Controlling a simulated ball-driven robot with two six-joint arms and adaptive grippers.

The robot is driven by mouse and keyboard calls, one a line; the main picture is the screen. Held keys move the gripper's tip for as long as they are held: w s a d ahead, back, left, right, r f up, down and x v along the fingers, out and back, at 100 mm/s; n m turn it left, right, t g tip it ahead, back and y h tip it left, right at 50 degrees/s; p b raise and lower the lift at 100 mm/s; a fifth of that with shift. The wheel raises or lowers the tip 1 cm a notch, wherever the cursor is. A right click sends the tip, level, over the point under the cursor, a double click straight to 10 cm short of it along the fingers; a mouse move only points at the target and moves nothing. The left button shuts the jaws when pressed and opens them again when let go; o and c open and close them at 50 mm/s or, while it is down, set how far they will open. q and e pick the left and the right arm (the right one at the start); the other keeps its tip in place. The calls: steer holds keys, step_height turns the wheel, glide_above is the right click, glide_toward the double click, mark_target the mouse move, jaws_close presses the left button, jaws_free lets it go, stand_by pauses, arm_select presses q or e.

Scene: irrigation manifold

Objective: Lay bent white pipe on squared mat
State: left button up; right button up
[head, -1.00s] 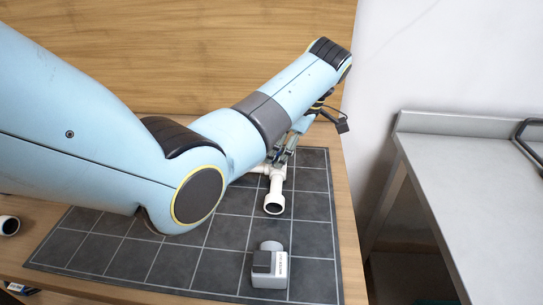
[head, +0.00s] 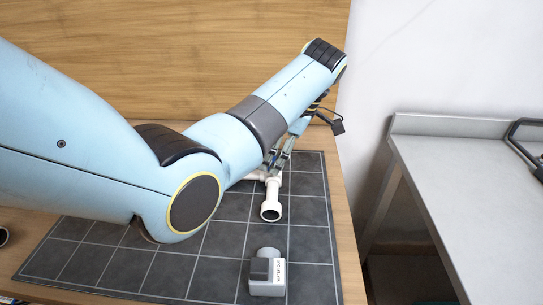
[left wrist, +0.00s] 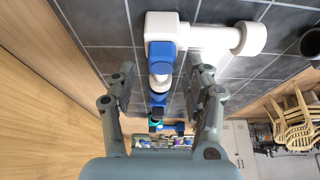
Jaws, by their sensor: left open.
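The bent white pipe (head: 271,200) lies on the dark squared mat (head: 220,240), its open end toward me in the head view. In the left wrist view its elbow (left wrist: 163,25) is at the top, and its collared end (left wrist: 249,38) points right. My left gripper (head: 273,165) is just above and behind the pipe in the head view, partly hidden by its own arm. The left wrist view shows its fingers (left wrist: 164,85) apart, with no pipe clamped between them. My right gripper is out of view.
A grey block-like device (head: 266,272) stands on the mat's front part. Blue-and-white fittings (left wrist: 160,65) appear between and beyond the fingers in the left wrist view. A wooden panel (head: 200,50) rises behind the mat. A grey bench (head: 470,180) is at right.

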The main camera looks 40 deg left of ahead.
arm_select(q)
steer(key=p+v, duration=0.1)
steer(key=v, duration=0.3)
steer(key=shift+r, duration=0.1)
steer(key=p+v, duration=0.5)
steer(key=v, duration=0.2)
